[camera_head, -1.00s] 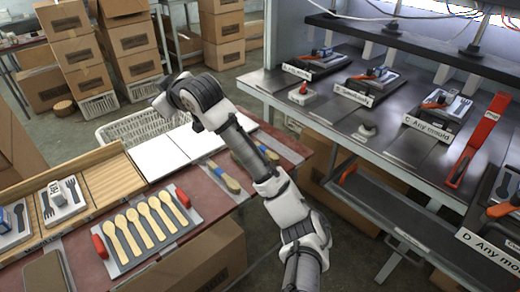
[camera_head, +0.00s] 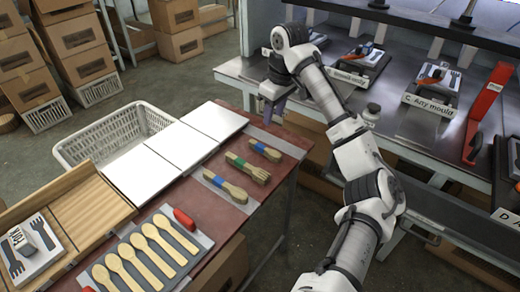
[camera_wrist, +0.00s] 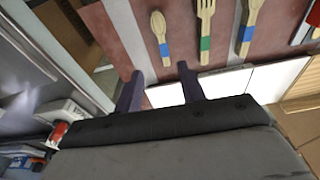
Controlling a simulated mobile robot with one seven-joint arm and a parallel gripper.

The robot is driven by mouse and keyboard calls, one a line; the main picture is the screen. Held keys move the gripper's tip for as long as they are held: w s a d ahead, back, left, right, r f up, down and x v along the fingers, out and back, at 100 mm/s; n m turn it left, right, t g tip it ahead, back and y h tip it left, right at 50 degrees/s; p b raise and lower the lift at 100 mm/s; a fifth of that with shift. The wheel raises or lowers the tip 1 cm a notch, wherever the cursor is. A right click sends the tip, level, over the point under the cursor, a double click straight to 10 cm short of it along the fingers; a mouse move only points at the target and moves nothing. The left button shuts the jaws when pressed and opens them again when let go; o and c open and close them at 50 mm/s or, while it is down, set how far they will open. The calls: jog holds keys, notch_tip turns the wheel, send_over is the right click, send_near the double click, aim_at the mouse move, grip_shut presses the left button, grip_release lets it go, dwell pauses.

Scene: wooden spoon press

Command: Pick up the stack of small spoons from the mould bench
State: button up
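The small spoons (camera_head: 265,150) lie as a wooden stack with a blue band, at the far right end of the red-topped bench (camera_head: 290,140). In the wrist view the stack (camera_wrist: 160,34) lies just beyond my fingertips, its bowl away from me. My gripper (camera_head: 277,112) is above the far corner of the bench, beyond the spoons. The wrist view shows my two dark fingers (camera_wrist: 160,70) apart, with nothing between them. A green-banded fork stack (camera_head: 247,167) and a larger blue-banded spoon stack (camera_head: 225,187) lie beside the small spoons.
White boards (camera_head: 180,147) and a white basket (camera_head: 92,140) are left of the stacks. A mould with several wooden spoons (camera_head: 143,252) and a red handle (camera_head: 184,219) lies nearer. The steel press bench (camera_head: 385,95) stands to the right across a gap.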

send_over(265, 148)
jog(key=d, duration=0.2)
jog(key=f, duration=0.7)
jog(key=shift+s+a+f+p, duration=0.1)
jog(key=shift+s+f+p, duration=0.2)
jog(key=shift+s+f, duration=0.1)
jog(key=shift+w+a+f+p, duration=0.1)
jog(key=shift+a+f+p, duration=0.15)
jog(key=shift+f, duration=0.7)
jog(key=shift+w+a+f+p, duration=0.1)
jog(key=shift+a+f, duration=0.2)
jog(key=shift+f, duration=0.65)
jog(key=shift+w+a+f+p, duration=0.1)
jog(key=shift+a+f+p, duration=0.15)
jog(key=shift+f, duration=0.7)
jog(key=shift+c, duration=0.4)
grip_shut()
